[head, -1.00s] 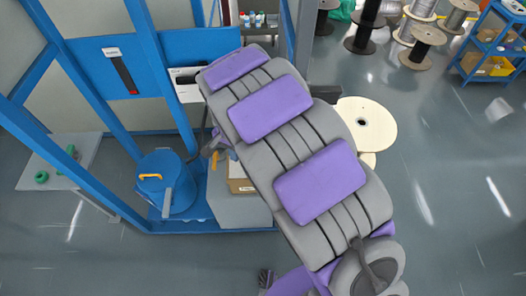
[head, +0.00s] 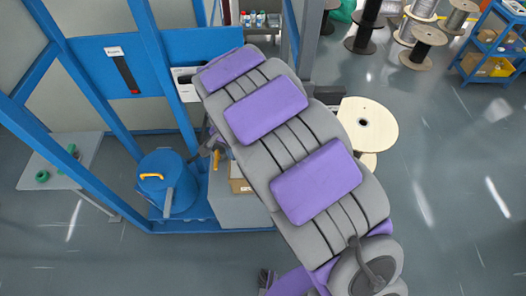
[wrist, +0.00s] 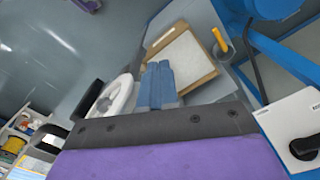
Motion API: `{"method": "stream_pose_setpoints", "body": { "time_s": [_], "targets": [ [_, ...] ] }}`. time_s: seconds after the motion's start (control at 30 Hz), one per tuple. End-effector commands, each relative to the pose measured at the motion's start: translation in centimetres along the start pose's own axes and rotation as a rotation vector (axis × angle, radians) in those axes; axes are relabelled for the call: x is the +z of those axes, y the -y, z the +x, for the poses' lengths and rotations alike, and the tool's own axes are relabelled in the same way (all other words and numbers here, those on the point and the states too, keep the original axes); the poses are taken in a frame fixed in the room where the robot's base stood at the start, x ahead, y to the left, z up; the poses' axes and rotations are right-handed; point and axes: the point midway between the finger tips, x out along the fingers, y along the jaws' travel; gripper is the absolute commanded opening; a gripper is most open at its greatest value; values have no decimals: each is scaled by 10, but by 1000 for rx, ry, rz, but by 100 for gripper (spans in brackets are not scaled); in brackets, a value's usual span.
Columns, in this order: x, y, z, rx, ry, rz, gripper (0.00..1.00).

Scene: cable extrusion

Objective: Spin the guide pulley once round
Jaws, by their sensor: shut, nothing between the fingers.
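I cannot make out the guide pulley for certain in either view. In the wrist view a pale ring-shaped wheel (wrist: 112,97) stands just left of my fingers; I cannot tell whether it is the pulley. My gripper (wrist: 159,70) shows there as two blue fingers side by side, shut and empty. They point toward an open cardboard box (wrist: 182,58), and I see no contact with the wheel.
In the head view a blue frame (head: 165,75) stands at left, with a blue drum (head: 167,184) at its foot and a grey cabinet (head: 240,208) beside it. A pale spool (head: 375,112) is right of the arm. A blue shelf (head: 490,45) stands far right.

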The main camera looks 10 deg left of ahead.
Motion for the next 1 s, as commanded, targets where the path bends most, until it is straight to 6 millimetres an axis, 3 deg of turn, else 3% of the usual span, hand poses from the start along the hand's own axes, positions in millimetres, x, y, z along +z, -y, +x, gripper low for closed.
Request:
{"method": "stream_pose_setpoints", "body": {
  "time_s": [0.5,0.8,1.0],
  "targets": [
    [-2,-5,-69,-7,0,1,0],
    [0,0,-70,0,1,0,0],
    [-4,-7,-70,-1,1,2,0]
  ]
}}
